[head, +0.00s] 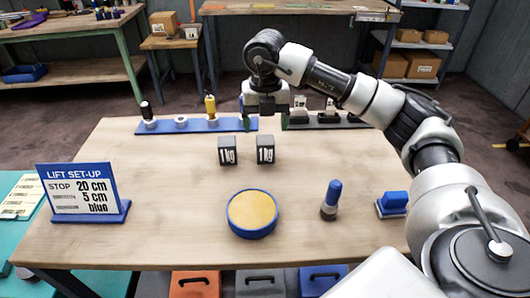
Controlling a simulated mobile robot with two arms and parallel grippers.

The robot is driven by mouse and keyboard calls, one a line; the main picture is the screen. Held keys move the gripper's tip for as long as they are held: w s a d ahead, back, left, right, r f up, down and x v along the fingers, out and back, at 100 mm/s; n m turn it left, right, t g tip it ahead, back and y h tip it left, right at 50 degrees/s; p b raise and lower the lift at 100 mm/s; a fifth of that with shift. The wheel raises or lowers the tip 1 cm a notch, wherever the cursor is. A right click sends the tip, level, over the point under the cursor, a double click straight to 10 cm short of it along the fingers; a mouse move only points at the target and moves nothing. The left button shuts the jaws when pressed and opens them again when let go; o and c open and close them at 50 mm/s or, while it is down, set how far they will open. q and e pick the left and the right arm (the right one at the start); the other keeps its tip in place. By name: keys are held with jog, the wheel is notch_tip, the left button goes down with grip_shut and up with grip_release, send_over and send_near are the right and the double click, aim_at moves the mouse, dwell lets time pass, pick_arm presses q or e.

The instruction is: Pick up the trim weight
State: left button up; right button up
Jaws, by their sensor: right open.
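Two dark cubes marked "1kg" stand side by side on the wooden table, a left cube (227,151) and a right cube (265,150). No label reads "trim weight", so I cannot tell for sure which thing it is. My right gripper (265,122) points down, open and empty, behind and above the cubes, nearest the right one. It appears apart from both. A blue-topped piece with a dark base (331,200) stands upright at the right. My left gripper is not in view.
A round blue dish with a yellow inside (253,212) sits front centre. A blue block on a stand (393,203) is at the right edge. A "LIFT SET-UP" sign (82,190) stands left. A blue rack (196,125) and a dark rack (325,119) line the back.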

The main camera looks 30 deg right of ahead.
aim_at(265, 139)
notch_tip(265, 139, down, 3)
jog(key=shift+f, duration=0.1)
jog(key=f, duration=0.3)
jog(key=w+f, duration=0.1)
jog(key=f, duration=0.1)
jog(key=shift+d+p, duration=0.3)
grip_shut()
jog(key=shift+r, duration=0.1)
